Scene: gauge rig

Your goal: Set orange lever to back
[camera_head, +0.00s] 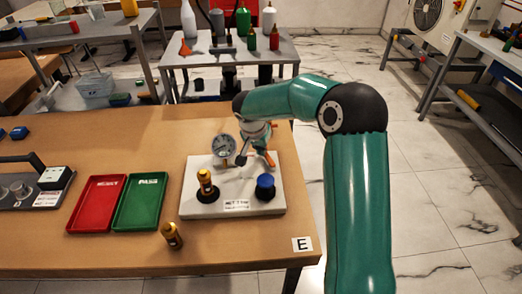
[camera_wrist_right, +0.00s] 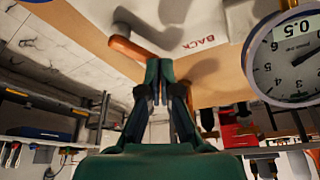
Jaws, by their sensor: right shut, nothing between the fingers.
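The orange lever (camera_wrist_right: 135,50) shows in the wrist view beside the printed word BACK (camera_wrist_right: 198,41). In the head view an orange piece (camera_head: 269,158) shows at the back right of the pale gauge rig plate (camera_head: 235,178), partly covered by my arm. My right gripper (camera_wrist_right: 160,72) is shut and empty, its fingertips right at the lever's end; I cannot tell whether they touch. The round gauge (camera_head: 224,144) stands at the back of the plate; it also shows in the wrist view (camera_wrist_right: 292,62). My left gripper is in neither view.
A brass fitting (camera_head: 206,186) and a blue knob (camera_head: 265,186) stand at the plate's front. A loose brass piece (camera_head: 172,236) stands before it. Red (camera_head: 77,223) and green (camera_head: 157,182) trays lie left. The table's right edge is close.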

